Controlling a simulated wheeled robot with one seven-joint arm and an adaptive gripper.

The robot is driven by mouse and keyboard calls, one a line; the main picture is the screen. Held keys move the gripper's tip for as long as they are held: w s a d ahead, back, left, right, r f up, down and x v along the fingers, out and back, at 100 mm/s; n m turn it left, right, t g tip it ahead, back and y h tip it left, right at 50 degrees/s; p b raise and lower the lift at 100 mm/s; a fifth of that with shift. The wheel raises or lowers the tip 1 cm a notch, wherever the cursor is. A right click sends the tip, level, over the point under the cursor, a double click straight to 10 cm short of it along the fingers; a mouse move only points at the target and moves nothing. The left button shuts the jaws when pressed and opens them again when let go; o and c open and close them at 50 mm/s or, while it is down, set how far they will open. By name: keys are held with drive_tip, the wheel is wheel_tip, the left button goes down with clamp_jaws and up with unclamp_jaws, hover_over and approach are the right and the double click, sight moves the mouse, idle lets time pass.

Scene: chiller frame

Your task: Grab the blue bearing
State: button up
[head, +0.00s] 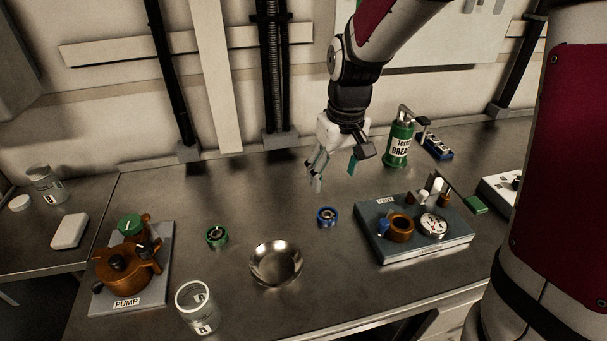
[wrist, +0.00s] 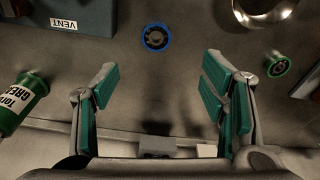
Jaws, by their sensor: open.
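The blue bearing (head: 327,216) is a small ring with a dark centre, lying flat on the grey metal bench. It also shows in the wrist view (wrist: 157,37), near the top middle, beyond the fingertips and roughly between their lines. My gripper (head: 333,175) is open and empty, above the bench and behind the bearing in the head view. In the wrist view its teal-padded fingers (wrist: 160,72) are spread wide with bare bench between them. Nothing touches the bearing.
A steel bowl (head: 276,264) and a green bearing (head: 216,236) lie left of the blue bearing. The vent block (head: 415,250) stands to its right. A green grease can (head: 399,146) stands behind, beside my gripper. Bench around the blue bearing is clear.

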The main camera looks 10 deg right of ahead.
hover_over(328, 215)
drive_tip(key=s, duration=0.1)
drive_tip(key=f, duration=0.8)
drive_tip(key=shift+a, duration=0.25)
drive_tip(key=shift+w+d+f, duration=0.1)
drive_tip(key=shift+w+f, duration=0.05)
drive_tip(key=shift+f, duration=0.85)
drive_tip(key=shift+w+d+f, duration=0.1)
drive_tip(key=shift+w+f, duration=0.05)
drive_tip(key=shift+f, duration=0.9)
drive_tip(key=shift+w+d+f, duration=0.1)
drive_tip(key=shift+w+f, duration=0.05)
drive_tip(key=shift+f, duration=0.85)
drive_tip(key=shift+c, duration=0.6)
drive_tip(key=c, duration=1.2)
